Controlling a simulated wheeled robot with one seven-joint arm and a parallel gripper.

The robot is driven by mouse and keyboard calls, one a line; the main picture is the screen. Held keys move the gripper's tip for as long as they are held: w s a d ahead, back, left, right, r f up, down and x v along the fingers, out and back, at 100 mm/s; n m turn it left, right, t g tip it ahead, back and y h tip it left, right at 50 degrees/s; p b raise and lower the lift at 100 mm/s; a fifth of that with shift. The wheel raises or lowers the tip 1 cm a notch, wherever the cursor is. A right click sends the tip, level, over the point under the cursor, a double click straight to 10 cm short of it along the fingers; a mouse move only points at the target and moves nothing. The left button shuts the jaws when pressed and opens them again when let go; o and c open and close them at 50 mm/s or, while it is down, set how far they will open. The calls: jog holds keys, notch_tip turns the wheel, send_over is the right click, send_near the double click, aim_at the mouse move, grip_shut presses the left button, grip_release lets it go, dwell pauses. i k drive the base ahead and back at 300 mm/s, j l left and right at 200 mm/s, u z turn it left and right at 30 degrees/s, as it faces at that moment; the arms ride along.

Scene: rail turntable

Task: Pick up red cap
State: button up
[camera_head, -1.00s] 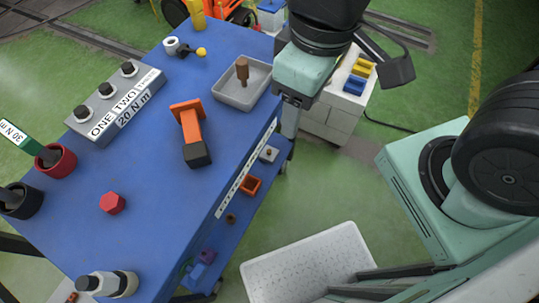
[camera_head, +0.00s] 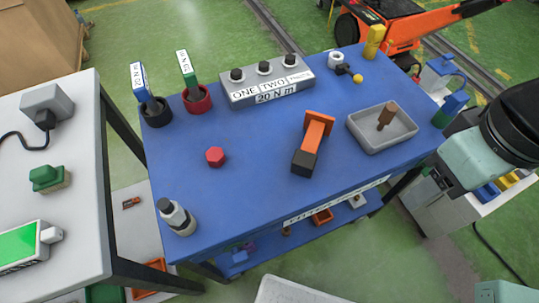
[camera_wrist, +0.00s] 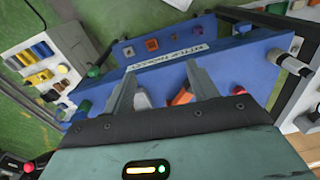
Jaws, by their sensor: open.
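The red cap (camera_head: 215,157) is a small hexagonal piece lying on the left part of the blue table (camera_head: 250,200). It stands apart from the things around it. In the wrist view a small red piece (camera_wrist: 238,90) that looks like the cap shows just right of the fingers. My gripper (camera_wrist: 160,85) is open with nothing between its fingers, away from the table's surface. In the head view my arm is at the right, beyond the table's right end; its fingertips are not clear there.
An orange-and-black tool (camera_head: 312,143), a grey tray (camera_head: 376,143) with a brown piece, and a grey box with knobs (camera_head: 266,89) stand on the table. Red (camera_head: 197,102) and black holders stand behind the cap, a white bottle (camera_head: 177,218) in front. Table surface around the cap is clear.

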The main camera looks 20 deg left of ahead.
aim_at(214, 157)
jog(key=k+u, duration=0.15)
jog(key=u, duration=1.8)
